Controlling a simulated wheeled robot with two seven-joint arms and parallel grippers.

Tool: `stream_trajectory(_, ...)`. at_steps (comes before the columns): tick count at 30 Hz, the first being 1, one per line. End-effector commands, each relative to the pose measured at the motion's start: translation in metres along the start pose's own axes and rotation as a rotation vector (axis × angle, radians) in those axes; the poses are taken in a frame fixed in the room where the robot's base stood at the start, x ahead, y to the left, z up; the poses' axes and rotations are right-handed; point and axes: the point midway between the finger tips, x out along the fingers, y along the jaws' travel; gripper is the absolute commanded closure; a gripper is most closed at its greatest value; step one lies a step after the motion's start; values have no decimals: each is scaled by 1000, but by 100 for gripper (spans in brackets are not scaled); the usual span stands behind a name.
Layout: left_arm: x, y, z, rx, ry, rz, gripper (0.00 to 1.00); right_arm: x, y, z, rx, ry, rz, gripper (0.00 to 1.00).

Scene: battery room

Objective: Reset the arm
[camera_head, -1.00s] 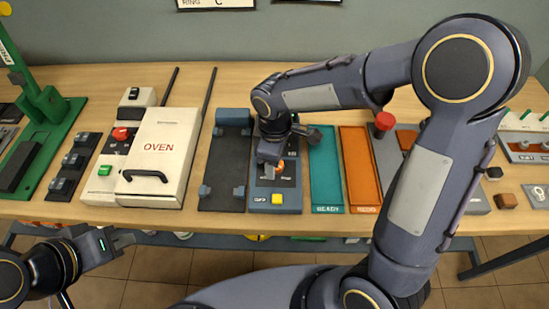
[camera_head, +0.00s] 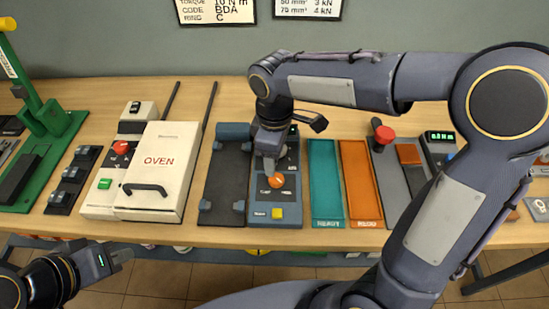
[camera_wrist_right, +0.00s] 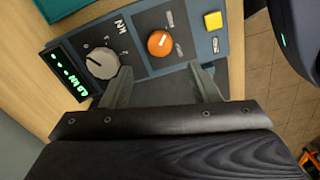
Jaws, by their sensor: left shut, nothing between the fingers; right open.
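My right gripper (camera_head: 271,160) is over the dark blue control panel (camera_head: 262,214), behind the orange knob (camera_head: 276,181). In the right wrist view the open fingers (camera_wrist_right: 163,80) point at the panel with nothing between them. The orange knob (camera_wrist_right: 160,43) is beyond the fingertips, and the grey dial (camera_wrist_right: 101,63) is beside the left finger. A yellow button (camera_wrist_right: 212,20) and a lit green display (camera_wrist_right: 68,74) are on the same panel. My left gripper (camera_head: 120,257) is shut and empty at the lower left, in front of the table.
The white oven (camera_head: 160,175) and a dark clamp plate (camera_head: 225,180) are left of the panel. Teal (camera_head: 326,185) and orange (camera_head: 361,185) trays lie to its right, near a red-knobbed lever (camera_head: 384,134). A green press (camera_head: 45,120) stands far left.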

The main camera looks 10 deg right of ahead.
Motion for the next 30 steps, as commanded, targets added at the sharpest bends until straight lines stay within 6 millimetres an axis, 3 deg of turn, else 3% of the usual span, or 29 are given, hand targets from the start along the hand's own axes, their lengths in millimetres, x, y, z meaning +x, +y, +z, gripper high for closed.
stream_trajectory(12,0,0,0,0,0,0,100,0,0,0,1,1,0,45)
stream_trajectory(16,0,0,0,0,0,0,100,-6,0,12,55,29,0,45)
stream_trajectory(22,0,0,0,0,0,0,100,-29,-17,77,366,187,-18,45)
stream_trajectory(27,0,0,0,0,0,0,100,-35,-50,130,712,367,-46,45)
stream_trajectory(30,0,0,0,0,0,0,100,-32,-69,149,889,466,-60,45)
